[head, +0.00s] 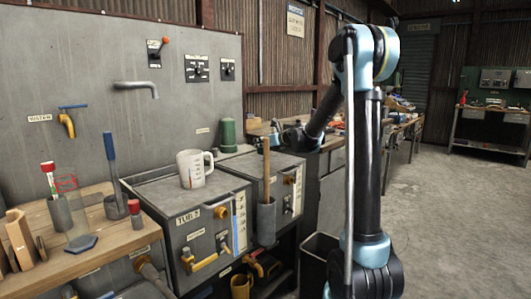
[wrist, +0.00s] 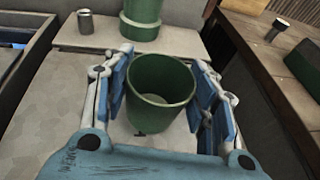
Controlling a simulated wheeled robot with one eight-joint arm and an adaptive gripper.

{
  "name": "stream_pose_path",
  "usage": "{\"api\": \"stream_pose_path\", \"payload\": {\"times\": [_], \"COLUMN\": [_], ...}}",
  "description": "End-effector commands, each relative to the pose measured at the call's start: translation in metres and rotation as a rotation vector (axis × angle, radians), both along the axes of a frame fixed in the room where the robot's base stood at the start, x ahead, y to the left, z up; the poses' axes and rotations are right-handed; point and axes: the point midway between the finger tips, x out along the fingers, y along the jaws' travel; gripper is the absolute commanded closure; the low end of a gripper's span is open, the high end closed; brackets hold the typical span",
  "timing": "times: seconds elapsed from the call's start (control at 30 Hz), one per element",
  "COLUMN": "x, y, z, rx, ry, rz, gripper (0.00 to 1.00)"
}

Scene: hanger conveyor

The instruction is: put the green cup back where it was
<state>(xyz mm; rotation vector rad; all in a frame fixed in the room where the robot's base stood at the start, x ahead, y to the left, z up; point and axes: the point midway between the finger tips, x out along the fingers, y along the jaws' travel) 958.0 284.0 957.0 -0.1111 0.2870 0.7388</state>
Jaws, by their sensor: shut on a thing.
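The green cup (wrist: 160,105) is in the wrist view, upright with its open mouth toward the camera. It appears empty. My gripper (wrist: 158,82) has its blue pads on both sides of the cup and is shut on it. A pale grey surface lies beneath; I cannot tell whether the cup touches it. Other green cups (wrist: 141,22), seemingly stacked, stand just beyond. In the head view a green stack (head: 228,136) stands behind the grey tubs. My gripper (head: 292,134) is small and partly behind my arm there, and the held cup cannot be made out.
A small metal can (wrist: 85,21) stands left of the stack. A wooden bench (wrist: 268,60) with a dark cylinder (wrist: 278,29) runs along the right in the wrist view. Open floor (head: 450,210) lies right.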

Motion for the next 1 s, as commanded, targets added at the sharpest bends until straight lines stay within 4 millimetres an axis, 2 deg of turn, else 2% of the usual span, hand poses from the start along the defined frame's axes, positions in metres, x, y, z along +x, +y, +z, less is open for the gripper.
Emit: {"api": "stream_pose_path", "payload": {"times": [0.1,0.27,0.63,0.67,0.73,1.0], "x": [0.0,0.0,0.0,0.0,0.0,0.0], "y": [0.0,0.0,-0.001,-0.001,-0.001,-0.001], "z": [-0.017,-0.033,-0.036,-0.037,-0.036,-0.036], "rx": [0.0,0.0,0.0,0.0,0.0,0.0], "ry": [0.0,0.0,0.0,0.0,0.0,0.0], "rz": [0.0,0.0,-0.001,-0.001,-0.001,-0.001], "gripper": [0.75,0.75,0.75,0.46,0.3,0.28]}}
